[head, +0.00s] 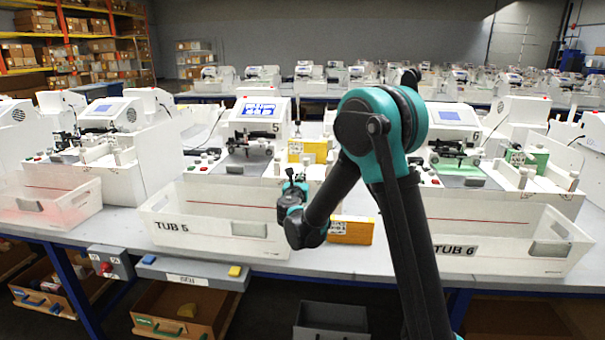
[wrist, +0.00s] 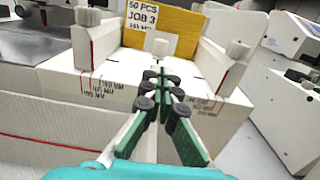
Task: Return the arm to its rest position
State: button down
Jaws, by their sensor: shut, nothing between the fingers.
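My arm (head: 390,150) rises in the middle of the head view and bends down to the left. My gripper (head: 292,182) hangs in front of machine 5 (head: 225,170), above the back right part of the tub marked TUB 5 (head: 170,227). In the wrist view its green fingers with black pads meet at the tips (wrist: 160,78). They are shut with nothing between them. Beyond the fingertips is a white feeder (wrist: 120,70) with a yellow block (wrist: 165,30) labelled 50 PCS JOB 3 on it. I cannot tell the exact gap between the fingertips and the feeder.
A second yellow block (head: 350,229) stands on the table between TUB 5 and the tub marked TUB 6 (head: 500,245). Machine 6 (head: 455,150) stands behind my arm to the right. A grey panel with a yellow button (head: 234,271) sits at the table's front edge.

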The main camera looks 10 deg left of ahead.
jog(key=s, duration=0.3)
jog(key=shift+a, duration=0.1)
jog(key=s+d+m+g+h, duration=0.1)
jog(key=d+m, duration=0.2)
jog(key=d, duration=0.2)
jog(key=s+d+f+m+g+h, duration=0.1)
jog(key=s+d+m, duration=0.1)
jog(key=d+m, duration=0.2)
jog(key=s+d+f+m+g+h, duration=0.1)
jog(key=s+d+m, duration=0.1)
jog(key=d, duration=0.6)
jog(key=shift+f+m+g+h, duration=0.1)
jog(key=shift+m+g+h, duration=0.3)
jog(key=shift+m, duration=0.5)
jog(key=s+d+f+m+g, duration=0.4)
jog(key=s+d+f+m, duration=0.1)
jog(key=s+d+m, duration=0.5)
jog(key=s+d+f+m+g+y, duration=0.1)
jog(key=s+f+m+g, duration=0.1)
jog(key=s+m, duration=0.3)
jog(key=s+f+m+g+y, duration=0.2)
jog(key=s+f+m, duration=0.2)
jog(key=s, duration=0.6)
jog(key=s+d+f+m+g+y, duration=0.1)
jog(key=s+f+m, duration=0.3)
jog(key=s, duration=0.4)
jog(key=shift+d+m+g, duration=0.35)
jog(key=shift+m+g, duration=0.15)
jog(key=shift+m, duration=0.4)
